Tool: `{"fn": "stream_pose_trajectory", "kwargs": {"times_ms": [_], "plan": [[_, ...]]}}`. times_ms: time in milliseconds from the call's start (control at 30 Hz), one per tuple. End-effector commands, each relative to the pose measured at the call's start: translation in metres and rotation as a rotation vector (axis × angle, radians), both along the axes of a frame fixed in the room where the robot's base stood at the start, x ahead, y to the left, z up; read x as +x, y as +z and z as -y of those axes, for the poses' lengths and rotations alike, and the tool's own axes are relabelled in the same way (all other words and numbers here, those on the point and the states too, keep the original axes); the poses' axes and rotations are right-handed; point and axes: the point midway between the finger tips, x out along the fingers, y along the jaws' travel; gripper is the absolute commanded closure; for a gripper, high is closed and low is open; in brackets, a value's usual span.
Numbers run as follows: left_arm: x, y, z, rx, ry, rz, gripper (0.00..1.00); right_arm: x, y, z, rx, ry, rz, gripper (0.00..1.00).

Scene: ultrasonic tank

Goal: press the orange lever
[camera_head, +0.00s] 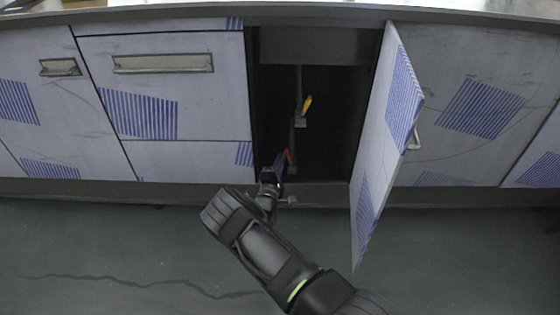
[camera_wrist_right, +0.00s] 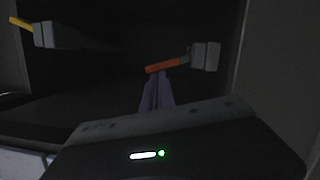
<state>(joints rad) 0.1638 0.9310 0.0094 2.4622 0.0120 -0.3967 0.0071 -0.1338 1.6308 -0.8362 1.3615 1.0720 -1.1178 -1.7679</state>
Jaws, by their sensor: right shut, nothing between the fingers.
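The orange lever (camera_wrist_right: 166,66) sits on a grey valve body (camera_wrist_right: 205,56) inside the dark open cabinet. In the head view the orange lever (camera_head: 289,156) shows low in the opening, just above my right gripper (camera_head: 279,164). In the right wrist view my right gripper's fingertips (camera_wrist_right: 157,76) are together and empty, right at the underside of the lever's middle. Whether they touch it I cannot tell. The lever slants slightly, its free end lower at the left. My left gripper is not in view.
A yellow lever (camera_head: 307,103) on a second valve is higher up on a vertical pipe (camera_head: 298,80). It shows at upper left in the wrist view (camera_wrist_right: 21,23). The open cabinet door (camera_head: 375,150) stands out to the right of my arm. Closed drawers (camera_head: 165,90) are at left.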

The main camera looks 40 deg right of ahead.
Motion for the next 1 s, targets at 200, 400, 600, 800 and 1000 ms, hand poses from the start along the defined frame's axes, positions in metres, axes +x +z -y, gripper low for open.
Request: {"fn": "stream_pose_trajectory", "kwargs": {"times_ms": [200, 400, 600, 800, 1000], "plan": [[0.000, 0.000, 0.000, 0.000, 0.000, 0.000, 0.68, -0.002, 0.002, 0.003, 0.045, -0.003, 0.033, 1.00], [0.000, 0.002, 0.000, 0.000, 0.000, 0.000, 0.68, -0.006, 0.007, 0.009, 0.131, -0.004, 0.100, 1.00], [-0.001, 0.005, 0.000, 0.001, -0.001, -0.001, 0.68, -0.012, 0.013, 0.016, 0.263, -0.004, 0.200, 1.00], [-0.001, 0.006, 0.000, 0.001, -0.001, -0.001, 0.68, -0.016, 0.012, 0.020, 0.349, -0.001, 0.263, 1.00], [-0.001, 0.006, 0.000, 0.001, -0.001, -0.001, 0.68, -0.016, 0.013, 0.020, 0.347, -0.001, 0.263, 1.00]]}}
